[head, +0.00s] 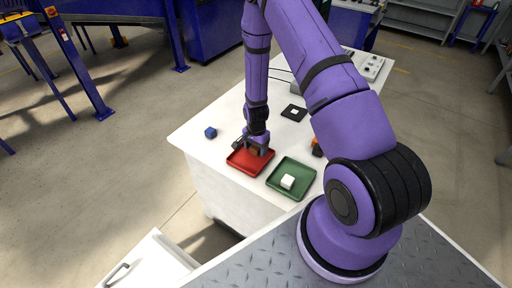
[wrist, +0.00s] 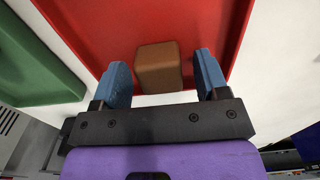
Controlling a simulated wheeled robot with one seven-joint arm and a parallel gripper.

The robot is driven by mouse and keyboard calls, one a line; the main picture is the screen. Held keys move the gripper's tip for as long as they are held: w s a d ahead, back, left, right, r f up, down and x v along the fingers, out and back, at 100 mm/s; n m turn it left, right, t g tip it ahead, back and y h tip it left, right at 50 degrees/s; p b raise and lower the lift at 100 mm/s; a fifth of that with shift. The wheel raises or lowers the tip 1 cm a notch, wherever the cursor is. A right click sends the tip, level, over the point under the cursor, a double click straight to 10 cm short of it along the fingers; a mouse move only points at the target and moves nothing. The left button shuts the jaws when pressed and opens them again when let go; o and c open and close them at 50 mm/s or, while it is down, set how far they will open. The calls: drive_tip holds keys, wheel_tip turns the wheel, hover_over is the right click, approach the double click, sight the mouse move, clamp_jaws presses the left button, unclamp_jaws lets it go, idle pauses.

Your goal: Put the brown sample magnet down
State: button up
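The brown sample magnet (wrist: 158,66) is a small block at the red tray (wrist: 200,20), seen in the wrist view between my fingertips. My gripper (wrist: 165,82) has its two blue fingers apart, with a visible gap on each side of the block. In the head view my gripper (head: 255,146) is low over the red tray (head: 243,166), and the brown block shows only in part there. Whether the block rests fully on the tray floor is hard to tell.
A green tray (head: 275,181) with a white block (head: 288,181) stands right of the red tray. A blue block (head: 211,132) lies on the white table to the left. A black pad (head: 286,114) with a white piece is farther back. An orange item is partly hidden by my arm.

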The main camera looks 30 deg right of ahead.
drive_tip(key=shift+r, duration=0.1)
drive_tip(key=s+a+r+n+t, duration=0.1)
drive_tip(key=s+a+r+n, duration=0.1)
drive_tip(key=r, duration=1.1)
drive_tip(key=s+a+r+n+t, duration=0.1)
drive_tip(key=s+a+r+n, duration=0.1)
drive_tip(key=r, duration=1.1)
drive_tip(key=s+a+r+n+t, duration=0.1)
drive_tip(key=s+r+n, duration=0.1)
drive_tip(key=r, duration=1.2)
drive_tip(key=s+a+r+n+t, duration=0.1)
drive_tip(key=s+a+r+n, duration=0.1)
drive_tip(key=s+r, duration=0.5)
drive_tip(key=s+a+r+n+t, duration=0.1)
drive_tip(key=s+r+n, duration=0.4)
drive_tip(key=s, duration=0.8)
drive_tip(key=shift+s+a+r+n, duration=0.3)
drive_tip(key=shift+a+r, duration=0.2)
drive_tip(key=shift+r, duration=0.4)
drive_tip(key=shift+w, duration=0.1)
